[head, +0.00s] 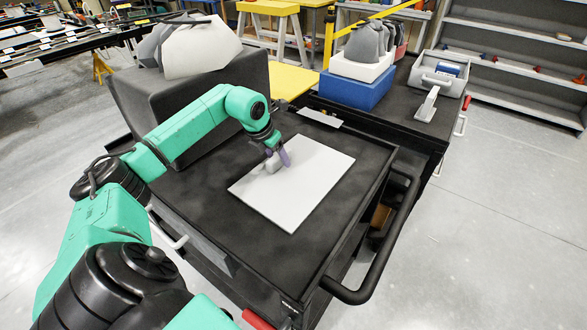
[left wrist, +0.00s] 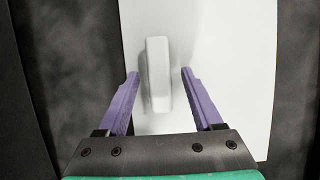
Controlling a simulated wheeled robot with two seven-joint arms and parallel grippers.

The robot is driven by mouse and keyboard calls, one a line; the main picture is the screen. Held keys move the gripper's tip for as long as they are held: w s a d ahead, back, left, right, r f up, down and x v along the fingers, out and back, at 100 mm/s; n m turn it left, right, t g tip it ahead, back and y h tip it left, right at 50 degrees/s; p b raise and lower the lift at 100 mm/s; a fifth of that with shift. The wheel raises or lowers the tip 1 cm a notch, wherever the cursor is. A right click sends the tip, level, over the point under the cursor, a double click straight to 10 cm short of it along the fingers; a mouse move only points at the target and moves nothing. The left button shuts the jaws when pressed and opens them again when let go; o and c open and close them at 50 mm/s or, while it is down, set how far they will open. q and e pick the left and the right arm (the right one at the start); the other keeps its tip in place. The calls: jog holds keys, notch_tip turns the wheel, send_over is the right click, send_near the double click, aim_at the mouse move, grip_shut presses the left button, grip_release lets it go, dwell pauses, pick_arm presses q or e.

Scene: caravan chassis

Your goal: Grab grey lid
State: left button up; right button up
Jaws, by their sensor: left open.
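The grey lid (head: 308,177), a flat light grey panel, lies on the black top of the cart. In the left wrist view the lid (left wrist: 230,60) fills the middle, with its raised handle (left wrist: 158,75) standing between my fingers. My left gripper (head: 279,160) is low over the lid's left part, pointing down at the handle. In the left wrist view my left gripper (left wrist: 160,75) is open, with one purple finger on each side of the handle and a gap to both. My right gripper is in neither view.
A dark box (head: 190,100) with a grey and white bundle stands behind my left arm. A blue box (head: 357,88) with a white tray sits on a second cart at the back. A black push handle (head: 385,250) runs along the cart's right side.

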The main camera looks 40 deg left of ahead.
pick_arm(q)
jog(key=shift+w+f, duration=0.2)
jog(key=shift+f, duration=0.2)
jog(key=shift+c, duration=0.3)
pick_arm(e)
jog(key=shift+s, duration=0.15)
pick_arm(q)
jog(key=c, duration=1)
jog(key=shift+r, duration=0.1)
grip_shut()
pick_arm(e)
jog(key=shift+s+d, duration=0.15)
